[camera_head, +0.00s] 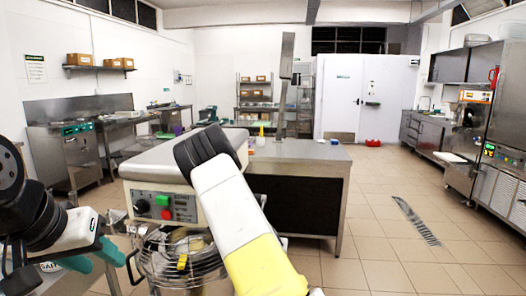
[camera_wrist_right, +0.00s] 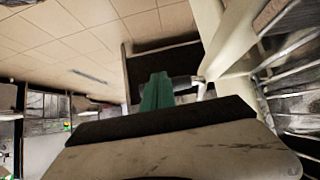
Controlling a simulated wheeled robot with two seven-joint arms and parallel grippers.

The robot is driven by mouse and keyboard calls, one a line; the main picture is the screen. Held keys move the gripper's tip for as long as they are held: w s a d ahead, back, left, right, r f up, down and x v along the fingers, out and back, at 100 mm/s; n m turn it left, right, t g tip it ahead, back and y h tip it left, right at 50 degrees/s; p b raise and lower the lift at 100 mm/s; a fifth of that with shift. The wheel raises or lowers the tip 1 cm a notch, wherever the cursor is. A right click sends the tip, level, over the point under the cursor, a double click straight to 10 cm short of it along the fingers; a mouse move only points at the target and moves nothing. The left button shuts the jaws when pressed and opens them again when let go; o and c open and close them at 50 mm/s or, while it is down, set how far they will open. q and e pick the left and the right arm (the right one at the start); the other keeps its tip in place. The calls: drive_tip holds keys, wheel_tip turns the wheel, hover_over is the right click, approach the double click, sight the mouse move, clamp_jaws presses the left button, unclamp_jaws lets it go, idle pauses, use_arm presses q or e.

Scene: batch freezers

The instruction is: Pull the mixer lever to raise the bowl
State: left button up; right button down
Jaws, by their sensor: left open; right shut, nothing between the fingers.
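The mixer (camera_head: 150,165) stands in front of me in the head view, with a control panel (camera_head: 163,206) bearing a green and a red button. Its wire bowl guard (camera_head: 165,262) shows below, partly covered by my right arm. In the right wrist view, a short dark handle (camera_wrist_right: 184,85), apparently the mixer lever, sticks out from a cream mixer part (camera_wrist_right: 232,45). My right gripper (camera_wrist_right: 157,90) is shut and empty, its teal fingers close beside the handle; whether they touch it I cannot tell. My left gripper (camera_head: 93,258) is open and empty at the lower left.
A steel table with a dark side (camera_head: 290,195) stands behind the mixer. Steel counters (camera_head: 62,150) line the left wall, and a tall machine (camera_head: 490,150) stands at the right. The tiled floor on the right is clear around a drain grate (camera_head: 415,220).

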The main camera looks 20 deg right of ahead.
drive_tip(key=shift+w+d+f, duration=0.1)
drive_tip(key=shift+w+f, duration=0.15)
drive_tip(key=shift+f, duration=0.3)
drive_tip(key=v, duration=0.7)
drive_tip(key=shift+s+r, duration=0.25)
